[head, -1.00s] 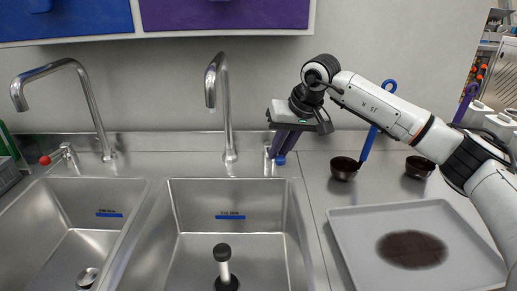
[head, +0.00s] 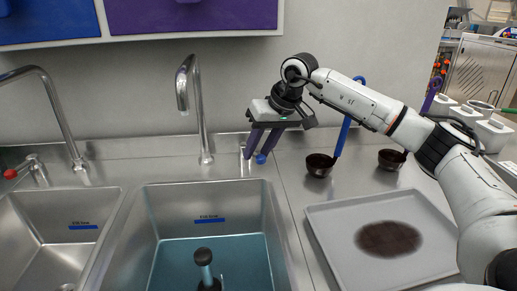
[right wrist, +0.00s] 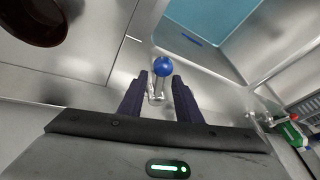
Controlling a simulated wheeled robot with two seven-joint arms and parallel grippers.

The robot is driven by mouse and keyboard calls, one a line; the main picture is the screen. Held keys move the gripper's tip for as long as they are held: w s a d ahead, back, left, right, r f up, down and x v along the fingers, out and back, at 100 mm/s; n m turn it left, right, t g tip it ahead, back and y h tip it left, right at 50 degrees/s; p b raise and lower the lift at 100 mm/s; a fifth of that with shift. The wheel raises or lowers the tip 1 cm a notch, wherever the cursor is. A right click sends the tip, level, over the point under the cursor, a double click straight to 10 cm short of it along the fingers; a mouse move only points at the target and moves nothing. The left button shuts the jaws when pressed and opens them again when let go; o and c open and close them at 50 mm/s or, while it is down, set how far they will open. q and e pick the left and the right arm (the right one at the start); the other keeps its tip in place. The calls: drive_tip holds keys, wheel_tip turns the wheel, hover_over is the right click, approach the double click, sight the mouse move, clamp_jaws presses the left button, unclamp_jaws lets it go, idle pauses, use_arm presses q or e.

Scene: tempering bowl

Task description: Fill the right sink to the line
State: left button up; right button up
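The right sink (head: 158,205) holds blue-tinted water (head: 240,262). The water surface lies a little below the blue tape line (head: 208,220) on the back wall. A black-topped standpipe (head: 203,257) rises out of the water. The curved faucet (head: 190,100) stands behind this sink; I see no clear stream at its spout. My right gripper (head: 262,150) is at the blue-knobbed tap lever (head: 261,159), pointing down. In the right wrist view, its purple fingers are apart, with the blue knob (right wrist: 163,66) just beyond and between their tips. My left gripper is out of view.
The left sink (head: 40,230) has a red-knobbed lever (head: 12,173). To the right are a grey tray (head: 330,235) with a dark brown patch, a dark bowl (head: 318,167) with a blue-handled tool, and another bowl (head: 390,160). Cabinets hang above.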

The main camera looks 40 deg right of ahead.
drive_tip(key=v, duration=1)
drive_tip(key=shift+r, duration=0.15)
drive_tip(key=shift+s, duration=0.1)
